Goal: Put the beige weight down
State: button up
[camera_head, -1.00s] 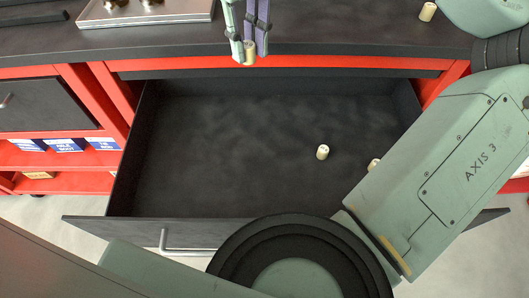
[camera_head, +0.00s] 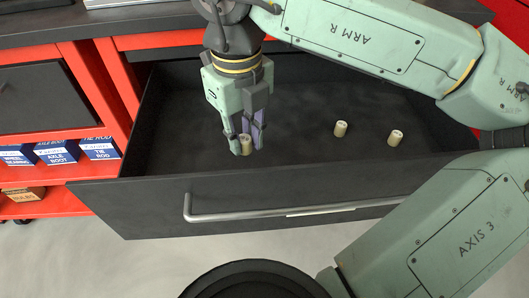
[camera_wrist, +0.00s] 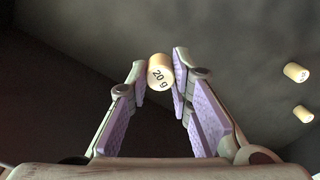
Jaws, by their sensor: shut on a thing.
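The beige weight (camera_head: 246,145) is between the fingertips of my gripper (camera_head: 250,146), low inside the open drawer (camera_head: 300,192) near its front wall. In the wrist view the weight (camera_wrist: 160,72) reads "20 g" and my gripper (camera_wrist: 158,80) is shut on it. I cannot tell whether the weight touches the drawer floor. Two similar beige weights (camera_head: 341,129) (camera_head: 396,138) stand in the drawer to the right, apart from the held one.
The drawer's front wall and metal handle (camera_head: 290,210) lie just in front of my gripper. The worktop edge (camera_head: 130,28) is behind. Blue boxes (camera_head: 55,151) sit on a red shelf at left. Drawer floor between the held weight and the others is clear.

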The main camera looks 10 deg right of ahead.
aim_at(244, 138)
notch_tip(244, 138, down, 8)
jog(key=shift+f, duration=0.15)
dwell(0.3)
jog(key=shift+f+b, duration=0.1)
jog(key=shift+b, duration=0.25)
jog(key=shift+f, duration=0.15)
jog(key=o, duration=0.8)
jog(key=shift+o, duration=0.2)
jog(key=shift+r, duration=0.25)
notch_tip(244, 138, up, 12)
jog(key=shift+r+p, duration=0.1)
jog(key=shift+p, duration=0.55)
